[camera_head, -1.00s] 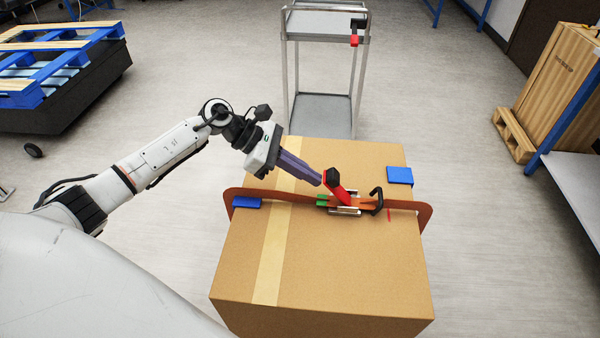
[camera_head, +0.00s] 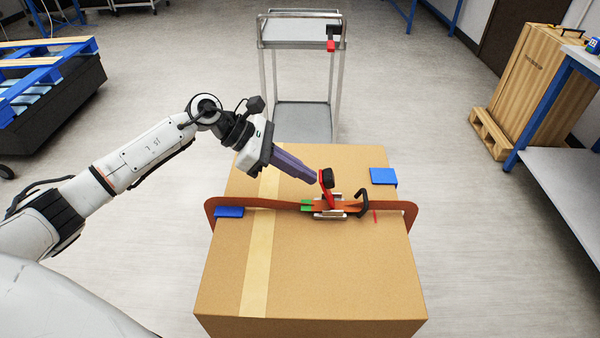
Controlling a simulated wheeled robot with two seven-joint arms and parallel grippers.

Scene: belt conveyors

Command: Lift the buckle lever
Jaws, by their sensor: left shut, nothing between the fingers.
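The buckle lever (camera_head: 326,190) is red with a black end and stands raised, close to upright, on the metal buckle (camera_head: 330,214). The buckle sits on an orange-brown strap (camera_head: 270,204) that runs across the top of a large cardboard box (camera_head: 310,270). My left gripper (camera_head: 314,178) has purple fingers, is shut and empty, and its tips are at the lever's left side, touching it or very close. A black hook (camera_head: 362,203) lies on the strap right of the buckle. My right gripper is not in view.
Blue corner pads lie on the box at left (camera_head: 229,212) and back right (camera_head: 383,176). A metal cart (camera_head: 300,85) stands behind the box. A wooden crate (camera_head: 540,85) and a grey table (camera_head: 575,180) are at the right. Floor is clear around the box.

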